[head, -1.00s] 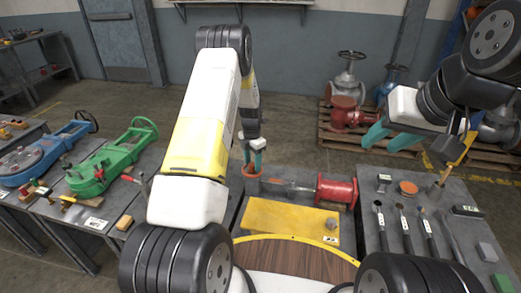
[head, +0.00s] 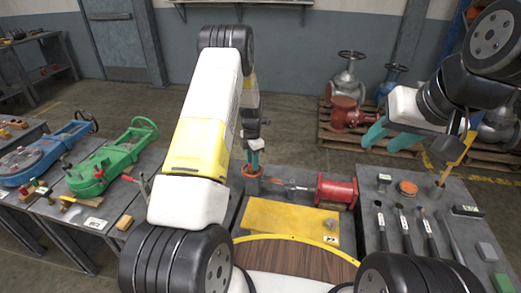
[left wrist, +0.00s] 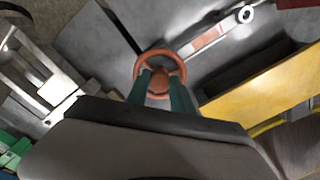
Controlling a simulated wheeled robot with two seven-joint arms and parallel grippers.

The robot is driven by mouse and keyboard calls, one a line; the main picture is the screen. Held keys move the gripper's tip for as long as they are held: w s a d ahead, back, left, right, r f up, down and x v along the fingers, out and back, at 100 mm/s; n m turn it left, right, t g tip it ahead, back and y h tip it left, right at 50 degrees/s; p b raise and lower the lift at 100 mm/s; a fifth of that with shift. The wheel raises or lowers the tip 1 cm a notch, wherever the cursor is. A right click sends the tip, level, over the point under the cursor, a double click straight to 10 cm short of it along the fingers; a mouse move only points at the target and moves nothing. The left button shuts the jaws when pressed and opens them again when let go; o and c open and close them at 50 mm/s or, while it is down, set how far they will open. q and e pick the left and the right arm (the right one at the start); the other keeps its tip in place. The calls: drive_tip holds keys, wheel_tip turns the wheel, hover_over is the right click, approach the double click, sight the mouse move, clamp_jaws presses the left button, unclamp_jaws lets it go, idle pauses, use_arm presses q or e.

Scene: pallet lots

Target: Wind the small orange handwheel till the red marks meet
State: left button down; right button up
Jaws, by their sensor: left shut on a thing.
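The small orange handwheel (head: 251,172) stands at the back left of the middle bench. In the left wrist view the handwheel (left wrist: 181,60) shows as a ring with a round hub. My left gripper (head: 254,164) points down onto it. Its teal fingers (left wrist: 161,84) are closed on the wheel, one either side of the hub. A metal shaft with a pale red band (left wrist: 208,37) lies beside the wheel. I cannot make out whether any red marks meet. My right gripper (head: 382,144) is open and empty, raised at the right.
A red flanged pipe piece (head: 337,190) and a yellow plate (head: 290,221) are on the middle bench. Brushes and other tools (head: 404,225) lie on the right bench. A green valve body (head: 112,166) is on the left bench.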

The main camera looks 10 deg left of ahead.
use_arm(q)
drive_tip(key=m, duration=0.4)
drive_tip(key=shift+m, duration=0.3)
drive_tip(key=m, duration=0.3)
drive_tip(key=shift+m, duration=0.4)
drive_tip(key=m, duration=0.4)
drive_tip(key=shift+s, duration=0.1)
drive_tip(key=m, duration=1.1)
drive_tip(key=shift+a, duration=0.1)
drive_tip(key=m, duration=0.8)
drive_tip(key=shift+a, duration=0.1)
drive_tip(key=m, duration=0.6)
drive_tip(key=shift+m, duration=0.4)
drive_tip(key=m, duration=1.2)
drive_tip(key=shift+m, duration=0.3)
drive_tip(key=m, duration=0.6)
drive_tip(key=shift+w+m, duration=0.2)
drive_tip(key=shift+m, duration=0.1)
